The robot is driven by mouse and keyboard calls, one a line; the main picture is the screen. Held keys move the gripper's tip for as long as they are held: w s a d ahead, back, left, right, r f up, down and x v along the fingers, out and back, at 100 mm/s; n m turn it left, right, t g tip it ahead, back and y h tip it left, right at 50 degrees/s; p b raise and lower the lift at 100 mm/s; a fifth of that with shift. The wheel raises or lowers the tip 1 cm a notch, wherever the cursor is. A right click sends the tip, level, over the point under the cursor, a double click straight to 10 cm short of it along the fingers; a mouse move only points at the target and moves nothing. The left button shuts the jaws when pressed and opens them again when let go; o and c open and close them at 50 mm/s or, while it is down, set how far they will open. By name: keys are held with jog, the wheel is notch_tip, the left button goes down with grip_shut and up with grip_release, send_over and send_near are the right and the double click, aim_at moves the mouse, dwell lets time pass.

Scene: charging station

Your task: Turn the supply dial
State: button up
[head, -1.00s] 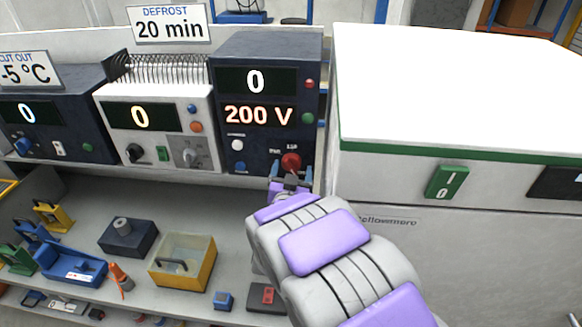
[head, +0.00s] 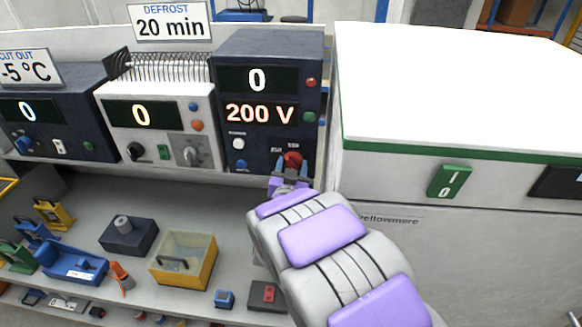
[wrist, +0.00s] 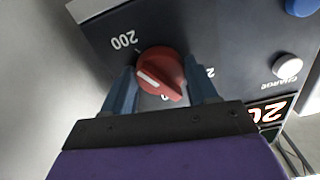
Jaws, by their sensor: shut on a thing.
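The supply dial is a red knob (head: 293,160) low on the right of a dark supply unit (head: 225,60) that reads 0 and 200 V. In the wrist view the red dial (wrist: 161,72) has a pale pointer line and printed numbers around it, one of them 200. My gripper (head: 291,168) reaches up to the dial from below. In the wrist view its two blue fingers (wrist: 162,84) stand on either side of the dial, shut on it. Part of the scale is hidden behind the dial and fingers.
A white button (wrist: 287,66) marked CHARGE and a blue button (wrist: 300,6) are on the same panel. A white unit (head: 155,120) stands to its left, and a white chest (head: 440,100) with a green switch is close on the right. Below, the bench holds a yellow box (head: 185,262).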

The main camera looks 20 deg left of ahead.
jog(key=shift+c, duration=0.5)
jog(key=shift+f, duration=0.1)
jog(key=shift+f+m+b, duration=0.1)
jog(key=shift+m+b, duration=0.9)
jog(key=shift+b, duration=0.05)
jog(key=shift+m+b, duration=1.3)
jog(key=shift+m, duration=0.5)
jog(key=o, duration=1.1)
jog(key=shift+a, duration=0.1)
jog(key=shift+c, duration=0.2)
